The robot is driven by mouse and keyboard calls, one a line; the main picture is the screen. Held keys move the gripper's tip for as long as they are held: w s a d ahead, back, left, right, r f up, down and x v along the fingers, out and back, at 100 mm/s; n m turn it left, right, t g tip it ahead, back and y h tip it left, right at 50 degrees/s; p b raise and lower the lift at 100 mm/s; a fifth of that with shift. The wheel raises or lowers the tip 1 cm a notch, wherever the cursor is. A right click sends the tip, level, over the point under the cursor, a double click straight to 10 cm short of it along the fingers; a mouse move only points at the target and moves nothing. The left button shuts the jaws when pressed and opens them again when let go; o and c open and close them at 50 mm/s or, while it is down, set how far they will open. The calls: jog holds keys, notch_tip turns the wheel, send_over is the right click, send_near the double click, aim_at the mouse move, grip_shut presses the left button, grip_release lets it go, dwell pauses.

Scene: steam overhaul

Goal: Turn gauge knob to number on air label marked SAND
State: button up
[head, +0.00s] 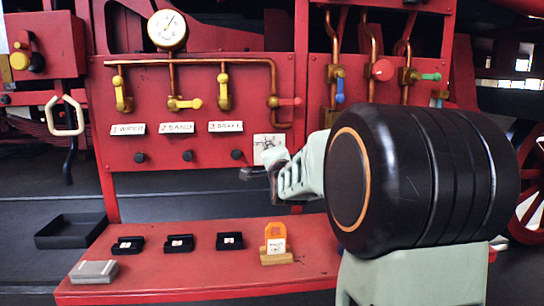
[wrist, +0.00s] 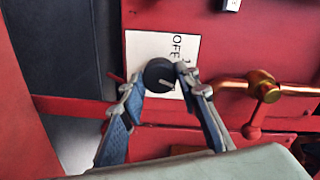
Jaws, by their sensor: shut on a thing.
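The gauge knob (wrist: 158,72) is a round black knob on a white dial plate (wrist: 190,45), which bears printed lettering that seems to read OFF. A pale mark on the knob points right and slightly down in the wrist view. My gripper (wrist: 156,82) is shut on the knob, one finger on each side. In the head view, the dial plate (head: 265,142) sits low on the red panel and my gripper (head: 280,172) hides the knob. Of the air labels, the middle one (head: 175,127) seems to read 2 SAND; the left label (head: 128,129) and right label (head: 226,126) flank it.
Yellow-handled valves and copper pipes (head: 190,62) run above the labels. A brass valve (wrist: 265,90) is right of my fingers. A round gauge (head: 167,30) is on top. The red bench (head: 200,262) holds black blocks, an orange tag (head: 276,240) and a grey box (head: 94,272).

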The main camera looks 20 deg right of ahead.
jog(key=o, duration=1.2)
jog(key=shift+c, duration=0.2)
jog(key=shift+s, duration=0.1)
jog(key=v, duration=0.7)
jog(key=shift+s, duration=0.2)
jog(key=shift+w+a, duration=0.1)
jog(key=shift+a, duration=0.05)
